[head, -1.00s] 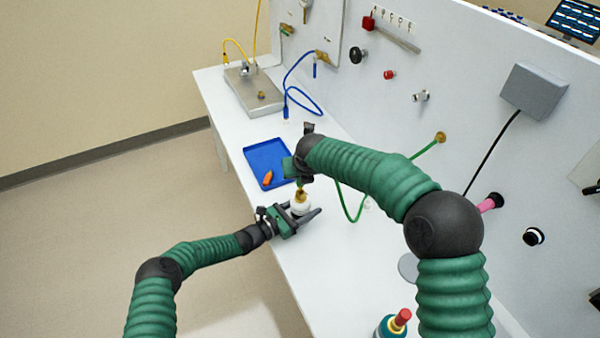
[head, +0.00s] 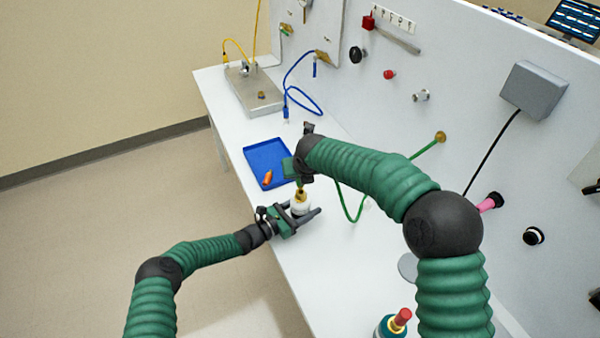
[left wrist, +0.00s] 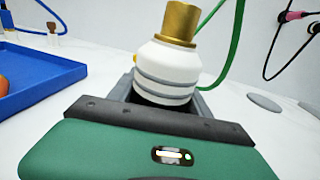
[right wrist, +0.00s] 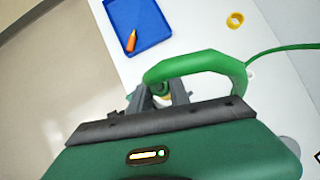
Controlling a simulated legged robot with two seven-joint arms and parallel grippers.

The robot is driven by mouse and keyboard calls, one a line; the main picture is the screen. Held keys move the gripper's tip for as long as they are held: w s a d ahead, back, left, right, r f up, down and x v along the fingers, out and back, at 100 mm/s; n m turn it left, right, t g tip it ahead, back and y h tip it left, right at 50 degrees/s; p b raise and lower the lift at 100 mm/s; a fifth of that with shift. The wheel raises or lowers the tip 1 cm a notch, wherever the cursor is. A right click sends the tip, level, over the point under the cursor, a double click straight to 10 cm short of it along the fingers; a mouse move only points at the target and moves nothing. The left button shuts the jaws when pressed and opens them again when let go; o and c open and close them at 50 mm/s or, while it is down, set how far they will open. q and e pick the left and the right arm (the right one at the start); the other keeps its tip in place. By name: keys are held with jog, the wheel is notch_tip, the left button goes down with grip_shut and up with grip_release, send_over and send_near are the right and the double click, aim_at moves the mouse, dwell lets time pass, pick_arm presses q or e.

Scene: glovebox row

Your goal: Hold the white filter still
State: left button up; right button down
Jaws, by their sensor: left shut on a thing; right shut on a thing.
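The white filter (head: 300,208) has a brass top and grey bands, and stands upright at the table's front edge. In the left wrist view the filter (left wrist: 168,66) sits between my fingers. My left gripper (head: 303,215) is shut on its lower body, which the fingers hide. My right gripper (right wrist: 160,98) is shut on the green hose (right wrist: 205,62), close above the filter in the head view. The hose's end is hidden between the fingers, so I cannot tell whether it touches the brass top.
A blue tray (head: 261,150) holding an orange piece (head: 267,178) lies beyond the filter. The green hose runs to a brass wall port (head: 440,137). A red-capped bottle (head: 400,319) stands near. The table (head: 312,262) between is clear.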

jog(key=shift+f, duration=1.3)
jog(key=c, duration=1.1)
grip_release()
jog(key=shift+c, duration=0.2)
jog(key=shift+f, duration=0.1)
jog(key=v, duration=1.2)
